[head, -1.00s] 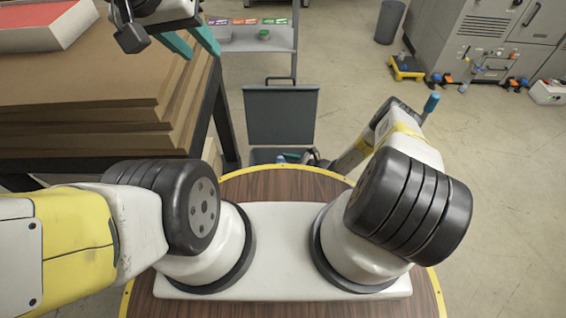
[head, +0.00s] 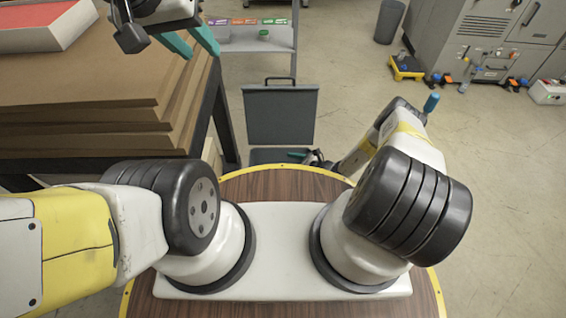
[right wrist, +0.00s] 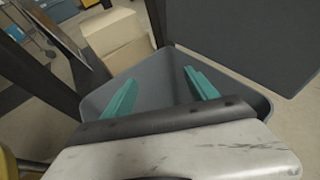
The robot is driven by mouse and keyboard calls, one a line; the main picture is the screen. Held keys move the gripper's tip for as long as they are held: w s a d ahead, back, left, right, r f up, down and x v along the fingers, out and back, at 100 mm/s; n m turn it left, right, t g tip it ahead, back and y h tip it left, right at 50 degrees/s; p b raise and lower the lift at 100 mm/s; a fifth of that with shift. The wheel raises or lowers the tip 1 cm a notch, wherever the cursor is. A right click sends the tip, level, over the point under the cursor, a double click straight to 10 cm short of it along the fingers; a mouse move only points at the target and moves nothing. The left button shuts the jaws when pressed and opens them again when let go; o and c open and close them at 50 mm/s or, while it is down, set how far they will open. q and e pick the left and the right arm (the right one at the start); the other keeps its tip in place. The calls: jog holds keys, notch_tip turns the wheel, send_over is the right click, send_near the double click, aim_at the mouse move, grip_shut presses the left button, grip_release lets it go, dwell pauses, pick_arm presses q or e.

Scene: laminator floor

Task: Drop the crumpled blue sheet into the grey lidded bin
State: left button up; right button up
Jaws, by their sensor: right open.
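The grey lidded bin (head: 262,156) stands in front of my base with its lid (head: 280,115) raised. In the right wrist view the bin (right wrist: 160,72) lies right below the fingers. My right gripper (right wrist: 160,88) is open and empty over the bin's mouth; in the head view only a teal fingertip shows, and my own arm partly hides it. The crumpled blue sheet is not visible in either view now; the bin's floor is largely hidden by the gripper. My left gripper (head: 189,42) is open and empty above the stacked boards at the upper left.
A table with stacked brown boards (head: 90,95) and a red-topped box (head: 40,25) stands at left. A grey shelf trolley (head: 255,40) is behind the bin. Grey machines (head: 480,45) and a dark waste can (head: 390,22) stand farther back.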

jog(key=v, duration=0.6)
jog(key=shift+r, duration=0.1)
